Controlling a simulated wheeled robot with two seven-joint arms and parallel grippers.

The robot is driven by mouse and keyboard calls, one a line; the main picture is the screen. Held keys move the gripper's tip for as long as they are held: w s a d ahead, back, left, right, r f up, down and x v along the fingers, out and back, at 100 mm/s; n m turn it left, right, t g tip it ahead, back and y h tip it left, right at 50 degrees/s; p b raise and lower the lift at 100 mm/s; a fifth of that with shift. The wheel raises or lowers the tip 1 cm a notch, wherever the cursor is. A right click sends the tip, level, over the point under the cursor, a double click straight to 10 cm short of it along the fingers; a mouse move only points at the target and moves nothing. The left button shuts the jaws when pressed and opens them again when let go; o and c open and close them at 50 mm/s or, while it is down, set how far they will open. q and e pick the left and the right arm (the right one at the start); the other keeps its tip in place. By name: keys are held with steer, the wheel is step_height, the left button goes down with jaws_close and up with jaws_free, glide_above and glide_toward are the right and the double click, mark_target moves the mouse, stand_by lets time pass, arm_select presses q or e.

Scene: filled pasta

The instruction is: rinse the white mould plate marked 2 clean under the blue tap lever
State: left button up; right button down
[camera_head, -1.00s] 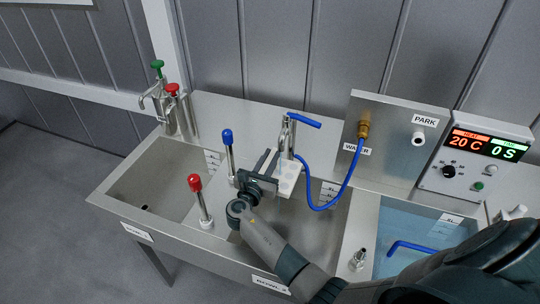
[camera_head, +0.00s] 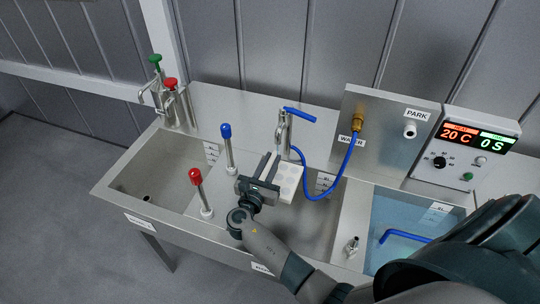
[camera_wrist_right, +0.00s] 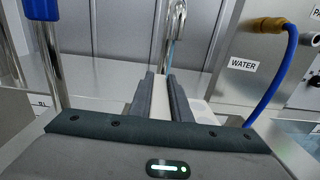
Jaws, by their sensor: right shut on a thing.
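A white mould plate (camera_head: 289,182) with round hollows shows in the head view, over the middle basin. My right gripper (camera_head: 268,168) is shut on it from the left side. In the right wrist view a pale strip (camera_wrist_right: 159,95) lies between the two dark fingers, and part of the plate (camera_wrist_right: 198,110) shows at their right. The tap with the blue lever (camera_head: 299,114) stands just behind the plate. In the wrist view its spout (camera_wrist_right: 179,14) is above the fingers, with a thin bluish streak below it. No number is readable on the plate. My left gripper is out of view.
A blue-topped post (camera_head: 226,131) and a red-topped post (camera_head: 195,177) stand left of my gripper. A blue hose (camera_head: 335,185) loops at the right from a WATER fitting. A water-filled basin (camera_head: 415,215) lies further right. The left basin (camera_head: 160,170) looks empty.

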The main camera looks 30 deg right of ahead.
steer(key=shift+s+a+r+p, duration=0.15)
steer(key=shift+s+a+p, duration=0.2)
steer(key=shift+s, duration=0.4)
steer(key=shift+s+a+r+p, duration=0.2)
steer(key=shift+s+p, duration=0.3)
steer(key=shift+s, duration=0.2)
steer(key=shift+s+a+r+p, duration=0.15)
steer(key=shift+s+a+p, duration=0.2)
steer(key=shift+s, duration=0.4)
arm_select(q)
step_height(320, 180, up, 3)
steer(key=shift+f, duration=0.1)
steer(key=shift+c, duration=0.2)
arm_select(e)
steer(key=shift+d, duration=0.1)
